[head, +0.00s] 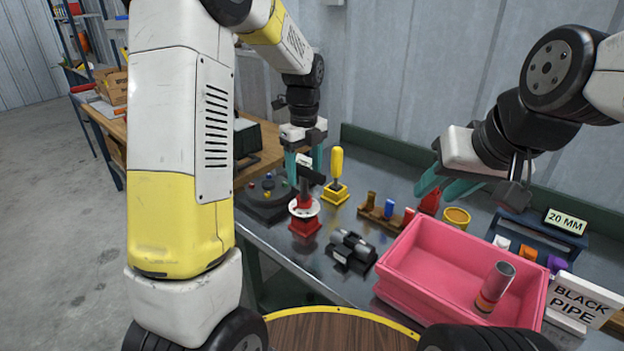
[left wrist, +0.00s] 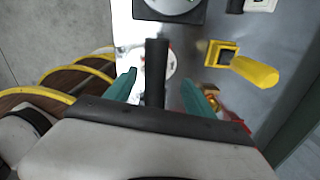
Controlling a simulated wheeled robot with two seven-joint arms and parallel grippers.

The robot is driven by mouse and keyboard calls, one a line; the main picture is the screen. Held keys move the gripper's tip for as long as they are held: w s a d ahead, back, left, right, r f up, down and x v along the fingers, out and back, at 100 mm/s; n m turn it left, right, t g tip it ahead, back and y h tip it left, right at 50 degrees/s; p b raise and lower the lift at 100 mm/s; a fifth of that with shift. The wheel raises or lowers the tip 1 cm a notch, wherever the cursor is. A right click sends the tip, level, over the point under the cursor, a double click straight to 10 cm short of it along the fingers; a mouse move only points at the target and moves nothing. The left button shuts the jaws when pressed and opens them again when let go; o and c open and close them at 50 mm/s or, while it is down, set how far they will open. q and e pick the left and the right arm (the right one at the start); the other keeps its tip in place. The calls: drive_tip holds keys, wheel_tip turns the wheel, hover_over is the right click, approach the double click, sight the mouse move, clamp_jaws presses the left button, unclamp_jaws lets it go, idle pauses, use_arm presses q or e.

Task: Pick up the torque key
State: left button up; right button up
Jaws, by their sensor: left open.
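A black-handled tool, which I take to be the torque key (head: 305,184), stands upright in a red stand (head: 304,227) with a white disc. In the left wrist view the torque key's dark handle (left wrist: 156,65) shows between the two teal fingers. My left gripper (head: 305,171) is open above the stand, with its fingers (left wrist: 160,84) on either side of the handle. A gap shows beside the handle, and I see no grip on it. My right gripper (head: 445,188) is open and empty above the bench, behind the pink bin.
A yellow-handled tool (head: 336,163) stands in a yellow base right of the red stand. A dark round fixture (head: 265,200) lies to the left. A black clamp-like part (head: 351,251), a wooden rack (head: 378,216) and a pink bin (head: 440,254) holding a cylinder crowd the bench's front and right.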

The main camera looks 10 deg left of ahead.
sight(304, 197)
use_arm(q)
drive_tip(key=f, duration=0.5)
drive_tip(key=shift+s+f, duration=0.35)
drive_tip(key=shift+f, duration=0.05)
clamp_jaws()
